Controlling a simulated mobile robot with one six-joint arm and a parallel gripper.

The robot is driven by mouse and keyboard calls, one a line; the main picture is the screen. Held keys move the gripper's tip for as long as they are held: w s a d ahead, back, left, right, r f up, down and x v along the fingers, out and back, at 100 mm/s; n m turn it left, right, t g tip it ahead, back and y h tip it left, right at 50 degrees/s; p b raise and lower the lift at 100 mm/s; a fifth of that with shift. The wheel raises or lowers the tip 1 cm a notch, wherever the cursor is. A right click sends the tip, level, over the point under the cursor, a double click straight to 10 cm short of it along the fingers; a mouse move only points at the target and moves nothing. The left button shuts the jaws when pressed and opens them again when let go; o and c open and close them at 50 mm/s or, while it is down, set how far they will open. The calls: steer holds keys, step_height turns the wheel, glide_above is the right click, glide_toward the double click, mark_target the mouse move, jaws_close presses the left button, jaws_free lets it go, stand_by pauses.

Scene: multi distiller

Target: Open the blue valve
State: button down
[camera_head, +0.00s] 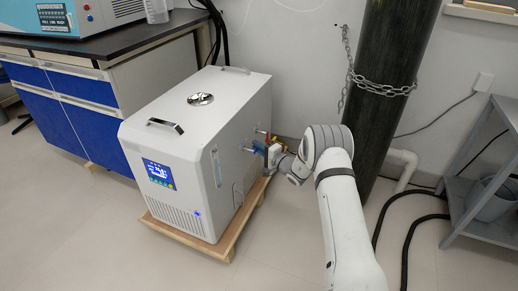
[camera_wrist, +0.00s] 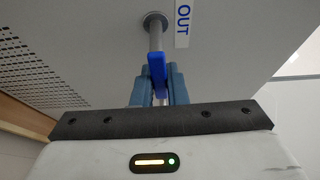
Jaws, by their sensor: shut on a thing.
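The blue valve handle (camera_wrist: 157,66) shows in the wrist view, below a grey pipe that comes out of the white machine's panel next to a label reading "OUT". My gripper (camera_wrist: 158,88) is shut on the handle, with one blue-grey finger on each side of it. In the head view, my gripper (camera_head: 272,153) is at the right side of the white machine (camera_head: 185,125), by its side fittings. The valve is small there and partly hidden by my gripper. The lower part of the handle is hidden between the fingers.
The machine stands on a wooden pallet (camera_head: 228,245). A dark gas cylinder (camera_head: 385,85) with a chain (camera_head: 384,88) stands behind my arm. A grey metal shelf (camera_head: 485,185) and black hoses (camera_head: 408,235) are at right. Blue cabinets (camera_head: 95,130) are at left.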

steer(key=shift+s+a+f, duration=0.1)
steer(key=shift+s+a, duration=0.05)
steer(key=shift+a, duration=0.1)
steer(key=c, duration=1.8)
jaws_free()
steer(key=o, duration=0.4)
steer(key=shift+d, duration=0.15)
steer(key=shift+c, duration=0.2)
steer(key=p+v, duration=0.3)
steer(key=v, duration=0.4)
steer(key=shift+s+d, duration=0.15)
steer(key=shift+d, duration=0.2)
